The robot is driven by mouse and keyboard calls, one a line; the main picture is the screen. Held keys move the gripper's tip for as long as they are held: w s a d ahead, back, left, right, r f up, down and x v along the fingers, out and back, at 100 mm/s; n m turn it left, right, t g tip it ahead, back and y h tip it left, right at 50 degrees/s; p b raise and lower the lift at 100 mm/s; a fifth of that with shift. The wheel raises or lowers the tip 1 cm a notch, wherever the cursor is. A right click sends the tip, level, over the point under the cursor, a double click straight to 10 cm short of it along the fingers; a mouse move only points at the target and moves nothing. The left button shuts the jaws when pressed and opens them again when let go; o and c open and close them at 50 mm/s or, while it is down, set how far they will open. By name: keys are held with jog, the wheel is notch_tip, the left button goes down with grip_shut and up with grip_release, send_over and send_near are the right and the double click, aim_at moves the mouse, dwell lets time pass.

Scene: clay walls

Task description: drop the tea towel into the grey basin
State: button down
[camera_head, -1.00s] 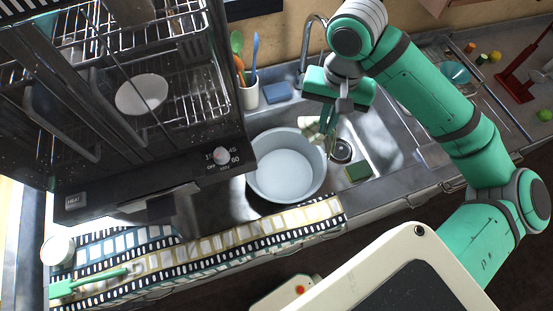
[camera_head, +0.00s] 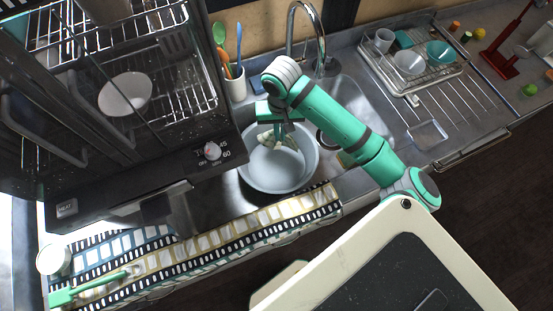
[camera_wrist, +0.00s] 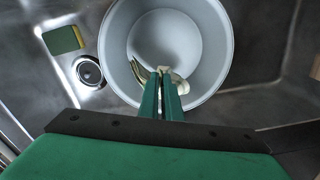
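The grey basin (camera_head: 313,160) stands in the sink and fills the top middle of the wrist view (camera_wrist: 222,80). A small bunched cream and olive cloth, which I take for the tea towel (camera_head: 284,139), is inside the basin's outline in both views. It also shows at my fingertips in the wrist view (camera_wrist: 180,84). My gripper (camera_wrist: 162,76) points down over the basin, its green fingers close together and pinching the towel. Some of the towel is hidden behind the fingers. I cannot tell whether its lower end touches the basin floor.
The faucet (camera_head: 290,40) rises behind the basin. A utensil cup (camera_head: 236,88) stands at the back left. A sponge (camera_wrist: 64,40) and the drain (camera_wrist: 89,72) lie beside the basin. A dish rack (camera_head: 425,80) is at right. The open black appliance (camera_head: 150,165) flanks the left.

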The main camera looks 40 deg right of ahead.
jog(key=shift+s+f, duration=0.15)
jog(key=shift+f, duration=2.15)
jog(key=c, duration=0.6)
grip_release()
jog(key=shift+c, duration=0.2)
jog(key=shift+r, duration=2.8)
notch_tip(320, 180, up, 11)
jog(key=shift+f, duration=0.15)
